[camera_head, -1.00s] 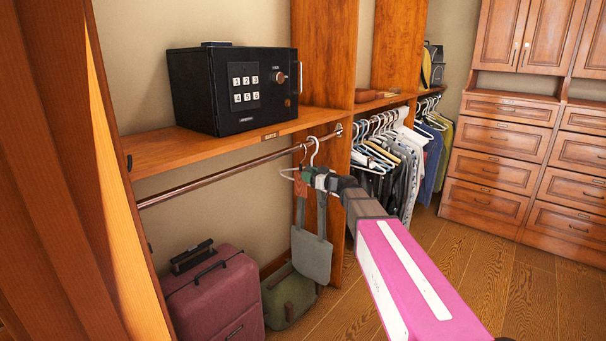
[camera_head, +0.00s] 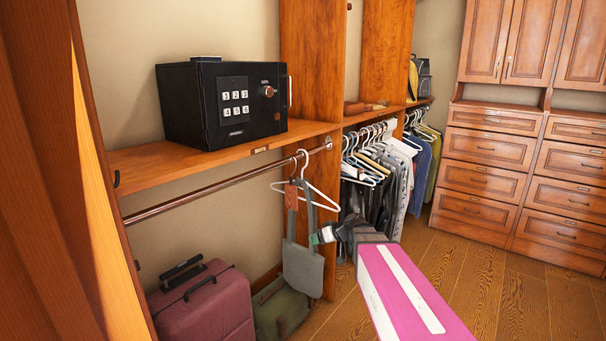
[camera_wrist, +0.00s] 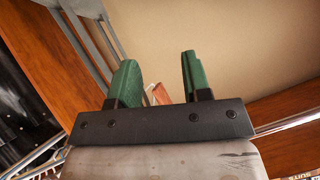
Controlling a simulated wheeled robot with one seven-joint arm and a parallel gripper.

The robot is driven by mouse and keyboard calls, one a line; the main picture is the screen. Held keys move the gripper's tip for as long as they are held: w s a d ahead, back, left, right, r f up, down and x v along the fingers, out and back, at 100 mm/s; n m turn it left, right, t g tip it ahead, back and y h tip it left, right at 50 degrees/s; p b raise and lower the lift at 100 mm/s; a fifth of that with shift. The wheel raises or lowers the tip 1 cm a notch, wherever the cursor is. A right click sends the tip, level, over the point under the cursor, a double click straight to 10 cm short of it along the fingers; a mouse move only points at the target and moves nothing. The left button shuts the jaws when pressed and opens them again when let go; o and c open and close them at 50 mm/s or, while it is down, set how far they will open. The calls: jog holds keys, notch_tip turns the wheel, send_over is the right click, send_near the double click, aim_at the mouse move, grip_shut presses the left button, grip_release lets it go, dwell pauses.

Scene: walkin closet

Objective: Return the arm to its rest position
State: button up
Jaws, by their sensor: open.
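My gripper (camera_head: 322,236) is at the end of my pink and white arm, just right of a grey bag (camera_head: 303,262) that hangs from a white hanger on the rod. In the wrist view my gripper (camera_wrist: 158,78) shows two green fingers spread apart with nothing held between them. Whether the gripper touches the bag cannot be told. The white hangers (camera_head: 318,193) hang on the copper-coloured rod (camera_head: 220,186) beneath the shelf.
A black safe (camera_head: 195,105) stands on the wooden shelf (camera_head: 150,165). A maroon suitcase (camera_head: 205,308) and an olive bag (camera_head: 280,308) stand below. Hanging clothes (camera_head: 385,180) are behind my arm. Open wooden floor (camera_head: 480,270) lies to the right, before the drawers (camera_head: 485,150).

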jog(key=s+d+f+m+g+h, duration=0.5)
jog(key=s+d+f+m+h, duration=0.2)
jog(key=s+d+f, duration=0.5)
jog(key=s+d+h, duration=0.1)
jog(key=s+h, duration=0.1)
jog(key=s, duration=0.2)
jog(key=shift+s+h, duration=0.3)
jog(key=shift+s, duration=0.05)
jog(key=shift+d+f, duration=0.1)
jog(key=shift+d, duration=0.05)
